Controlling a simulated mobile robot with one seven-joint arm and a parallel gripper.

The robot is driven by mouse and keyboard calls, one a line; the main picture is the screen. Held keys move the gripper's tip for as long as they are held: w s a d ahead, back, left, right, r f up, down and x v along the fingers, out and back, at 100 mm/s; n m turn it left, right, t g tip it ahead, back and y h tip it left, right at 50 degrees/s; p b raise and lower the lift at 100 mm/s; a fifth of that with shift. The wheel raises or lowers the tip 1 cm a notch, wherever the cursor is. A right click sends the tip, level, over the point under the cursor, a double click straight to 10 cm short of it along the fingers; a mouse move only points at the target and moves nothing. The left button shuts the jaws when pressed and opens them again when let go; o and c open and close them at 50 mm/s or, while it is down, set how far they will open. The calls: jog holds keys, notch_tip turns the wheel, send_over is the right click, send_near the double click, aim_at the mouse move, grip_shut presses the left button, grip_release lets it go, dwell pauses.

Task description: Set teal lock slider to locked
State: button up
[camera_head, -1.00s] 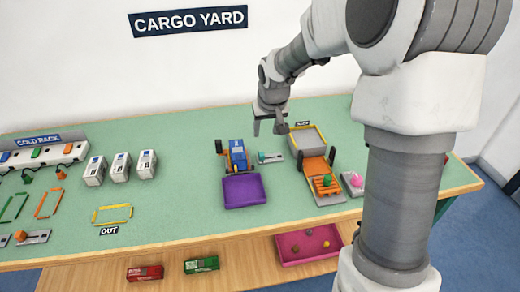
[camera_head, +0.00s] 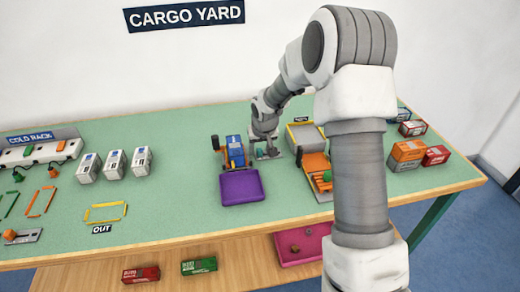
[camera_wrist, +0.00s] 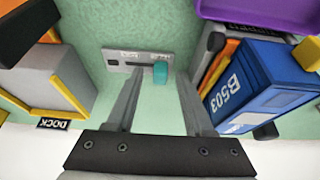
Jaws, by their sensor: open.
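The teal lock slider (camera_wrist: 160,72) is a small knob on a grey plate (camera_wrist: 116,57) with a dark slot. In the wrist view the knob sits at the slot's right end. Small labels on the plate are too blurred to read. My gripper (camera_wrist: 160,82) is open and points down, its two fingers on either side of the knob's line of view. I cannot tell whether they touch it or how high they are. In the head view my gripper (camera_head: 268,152) is low over the slider, partly hiding it.
A blue container marked B503 (camera_wrist: 262,85) on an orange carrier stands close to the right of my fingers. A grey, yellow-edged dock tray (camera_wrist: 45,80) is on the left. Green mat is clear around the plate.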

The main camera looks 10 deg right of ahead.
jog(key=shift+c, duration=0.3)
grip_shut()
dwell(1.1)
